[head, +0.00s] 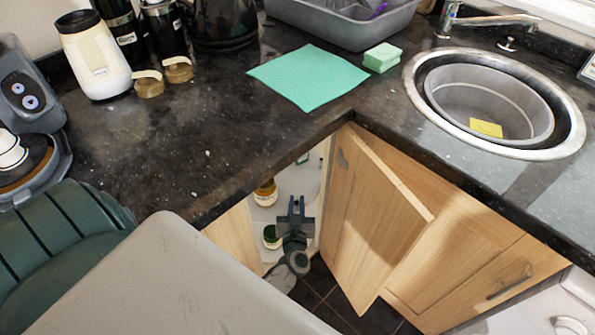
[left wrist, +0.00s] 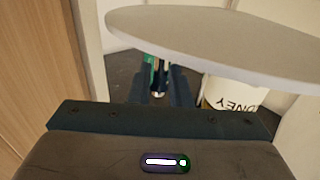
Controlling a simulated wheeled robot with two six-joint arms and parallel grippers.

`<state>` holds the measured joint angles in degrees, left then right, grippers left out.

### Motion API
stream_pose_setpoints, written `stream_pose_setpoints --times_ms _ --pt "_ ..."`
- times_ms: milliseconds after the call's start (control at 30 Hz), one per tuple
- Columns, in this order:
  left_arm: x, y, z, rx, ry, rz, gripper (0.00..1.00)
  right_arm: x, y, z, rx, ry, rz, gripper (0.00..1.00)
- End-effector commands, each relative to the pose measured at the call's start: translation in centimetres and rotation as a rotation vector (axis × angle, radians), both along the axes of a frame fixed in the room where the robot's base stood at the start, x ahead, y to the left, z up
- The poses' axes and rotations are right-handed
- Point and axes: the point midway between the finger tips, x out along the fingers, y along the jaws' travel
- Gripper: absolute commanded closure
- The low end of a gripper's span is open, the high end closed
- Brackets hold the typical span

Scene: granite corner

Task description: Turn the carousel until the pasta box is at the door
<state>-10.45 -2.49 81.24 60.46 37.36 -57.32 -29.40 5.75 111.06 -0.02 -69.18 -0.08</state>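The corner cupboard's wooden door (head: 385,225) stands open. Inside is the pale carousel (head: 298,182), with a jar with a brown-yellow body (head: 266,194) and a green-topped jar (head: 271,237) near its left side. My left gripper (head: 296,205) is in the cupboard opening, empty as far as I can see, with its fingers apart. In the left wrist view its fingers (left wrist: 160,85) point under a round tray (left wrist: 210,42) of the carousel. A white-labelled container (left wrist: 232,94) stands to their right; a green item (left wrist: 149,68) shows beyond them. I cannot identify the pasta box. My right gripper is out of view.
The dark granite counter (head: 190,150) overhangs the cupboard. The open door and the cupboard side hem in my left arm.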

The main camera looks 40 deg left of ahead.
Motion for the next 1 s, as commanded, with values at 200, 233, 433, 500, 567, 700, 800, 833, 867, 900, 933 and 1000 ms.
stream_pose_setpoints --times_ms 200,233,433,500,567,700,800,833,867,900,933,1000 --pt "0.0 0.0 0.0 0.001 -0.001 0.0 0.82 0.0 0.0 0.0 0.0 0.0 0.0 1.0" --pt "0.0 0.0 0.0 0.001 -0.001 0.0 0.82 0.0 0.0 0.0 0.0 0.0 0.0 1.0" --pt "-1.5 -0.9 0.0 -0.001 0.001 0.0 0.82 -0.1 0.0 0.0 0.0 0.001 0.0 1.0" --pt "-2.6 -1.6 -0.1 -0.001 0.003 0.001 0.82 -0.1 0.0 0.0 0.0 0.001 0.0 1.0" --pt "-3.7 -2.3 -0.1 -0.002 0.003 0.001 0.82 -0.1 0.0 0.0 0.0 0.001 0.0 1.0" --pt "-6.1 -3.8 -0.2 -0.002 0.003 0.002 0.82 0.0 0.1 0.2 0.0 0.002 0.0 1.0" --pt "-7.5 -4.7 -0.1 -0.002 0.001 0.002 0.82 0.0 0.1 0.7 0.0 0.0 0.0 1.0" --pt "-7.9 -4.9 -0.2 0.0 0.002 0.001 0.82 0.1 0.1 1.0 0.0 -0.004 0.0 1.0" --pt "-8.1 -5.1 -0.2 -0.001 0.002 0.001 0.82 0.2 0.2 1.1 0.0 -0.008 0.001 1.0" --pt "-8.5 -5.3 -0.1 -0.001 0.002 0.001 0.82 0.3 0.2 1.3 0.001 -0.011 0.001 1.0" --pt "-8.7 -5.5 -0.1 -0.001 0.002 0.001 0.82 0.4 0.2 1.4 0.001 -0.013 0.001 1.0" --pt "-9.0 -5.7 -0.1 -0.001 0.001 0.001 0.82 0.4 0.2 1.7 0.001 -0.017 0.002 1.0"
